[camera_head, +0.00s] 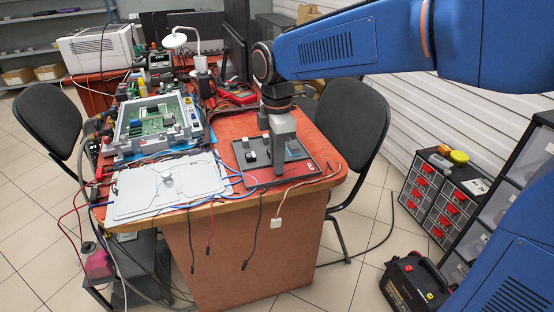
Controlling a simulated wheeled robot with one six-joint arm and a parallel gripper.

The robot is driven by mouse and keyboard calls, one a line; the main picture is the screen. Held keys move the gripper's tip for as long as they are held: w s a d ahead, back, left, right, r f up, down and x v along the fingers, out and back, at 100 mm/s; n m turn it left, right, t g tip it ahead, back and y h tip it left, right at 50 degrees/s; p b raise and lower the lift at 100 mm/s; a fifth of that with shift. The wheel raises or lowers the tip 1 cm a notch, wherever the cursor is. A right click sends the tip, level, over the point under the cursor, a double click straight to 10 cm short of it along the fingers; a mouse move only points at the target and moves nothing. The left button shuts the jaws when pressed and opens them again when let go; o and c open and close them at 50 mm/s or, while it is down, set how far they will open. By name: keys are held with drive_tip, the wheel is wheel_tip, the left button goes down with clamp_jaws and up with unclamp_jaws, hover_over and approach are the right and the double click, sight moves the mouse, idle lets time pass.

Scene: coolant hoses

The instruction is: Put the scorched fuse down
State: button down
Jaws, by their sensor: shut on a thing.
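My gripper (279,165) points straight down from the blue arm over a dark flat panel (264,178) on the red-topped table. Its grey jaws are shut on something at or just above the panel. The scorched fuse cannot be made out; the jaws hide whatever is between them. I cannot tell whether the held thing touches the panel. A small black block with a white part (251,156) sits on the panel just left of the jaws.
A white plate (165,190) covers the table's front left, with loose wires around it. An opened unit with a green circuit board (155,122) stands behind it. Black chairs (353,112) flank the table. Red-drawer cabinets (432,195) stand at right.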

drive_tip(key=shift+f, duration=0.1)
drive_tip(key=c, duration=1.6)
unclamp_jaws()
drive_tip(key=shift+c, duration=0.2)
wheel_tip(320, 180, up, 12)
drive_tip(key=s+d+f+m+t, duration=0.1)
drive_tip(key=s+d+f+m, duration=0.15)
drive_tip(key=d, duration=0.35)
drive_tip(key=s+d+f+m+t, duration=0.1)
drive_tip(key=s+d+m, duration=0.25)
drive_tip(key=d, duration=0.25)
drive_tip(key=s+d+f+m, duration=0.1)
drive_tip(key=s+d+m, duration=0.2)
drive_tip(key=d+m, duration=0.15)
drive_tip(key=s+d+f+m+t, duration=0.2)
drive_tip(key=s+d+f+m, duration=0.8)
drive_tip(key=s+d+f, duration=0.1)
drive_tip(key=shift+s+f+m+t, duration=0.15)
drive_tip(key=shift+s+m+t, duration=0.1)
drive_tip(key=shift+m+t, duration=0.15)
